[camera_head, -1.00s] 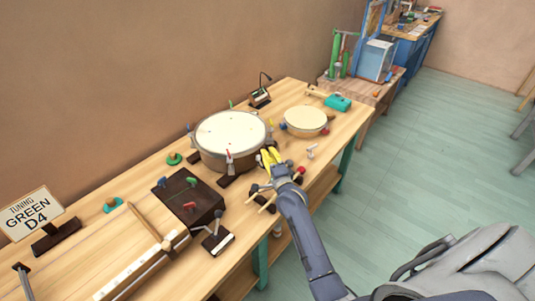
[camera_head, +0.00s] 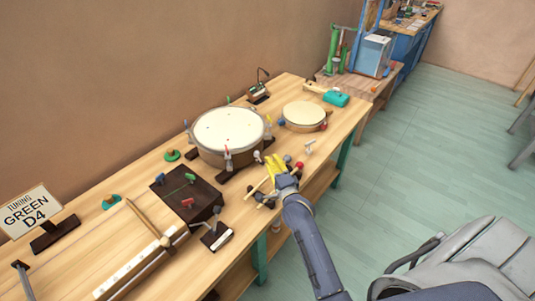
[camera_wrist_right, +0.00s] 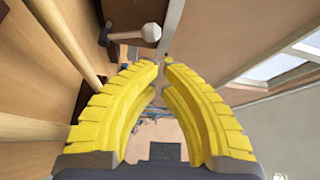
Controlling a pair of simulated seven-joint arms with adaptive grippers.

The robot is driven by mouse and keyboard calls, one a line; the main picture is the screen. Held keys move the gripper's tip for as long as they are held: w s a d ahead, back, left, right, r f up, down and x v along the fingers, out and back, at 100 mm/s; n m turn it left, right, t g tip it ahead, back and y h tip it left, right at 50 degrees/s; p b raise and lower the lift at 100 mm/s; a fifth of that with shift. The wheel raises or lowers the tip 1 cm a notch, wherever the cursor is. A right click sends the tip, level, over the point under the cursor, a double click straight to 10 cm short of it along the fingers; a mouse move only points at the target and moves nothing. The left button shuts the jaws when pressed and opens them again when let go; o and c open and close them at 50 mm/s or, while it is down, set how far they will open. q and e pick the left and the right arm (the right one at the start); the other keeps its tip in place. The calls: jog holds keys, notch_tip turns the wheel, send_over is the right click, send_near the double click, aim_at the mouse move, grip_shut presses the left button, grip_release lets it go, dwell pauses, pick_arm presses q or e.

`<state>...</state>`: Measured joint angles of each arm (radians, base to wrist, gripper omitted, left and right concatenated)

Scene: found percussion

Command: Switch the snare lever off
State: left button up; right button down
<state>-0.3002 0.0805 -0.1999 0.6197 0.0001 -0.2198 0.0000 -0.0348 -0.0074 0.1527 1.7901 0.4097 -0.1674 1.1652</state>
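The snare drum (camera_head: 229,135) with a cream head stands in the middle of the bench. A small lever with a pale knob (camera_head: 257,156) sticks out at its right front side. What looks like the same pale knob (camera_wrist_right: 150,32) shows in the right wrist view, beyond my fingertips, on a dark mount. My right gripper (camera_head: 273,161) has yellow fingers and is beside the lever, just to its right; I see no clear contact. The wrist view shows the fingers (camera_wrist_right: 162,62) curving together with a narrow gap and nothing between. My left gripper is not in view.
Wooden sticks (camera_head: 258,187) lie close to my right gripper. A dark block with coloured knobs (camera_head: 186,193) stands front left of the drum, a smaller drum (camera_head: 304,115) behind right. A red ball (camera_head: 299,165) is near my fingers. Floor (camera_head: 425,150) to the right is clear.

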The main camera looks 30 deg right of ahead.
jog(key=shift+s+a+f, duration=0.1)
jog(key=shift+s+a, duration=0.05)
jog(key=shift+s, duration=1.3)
jog(key=shift+s+a, duration=0.1)
jog(key=shift+s, duration=1.35)
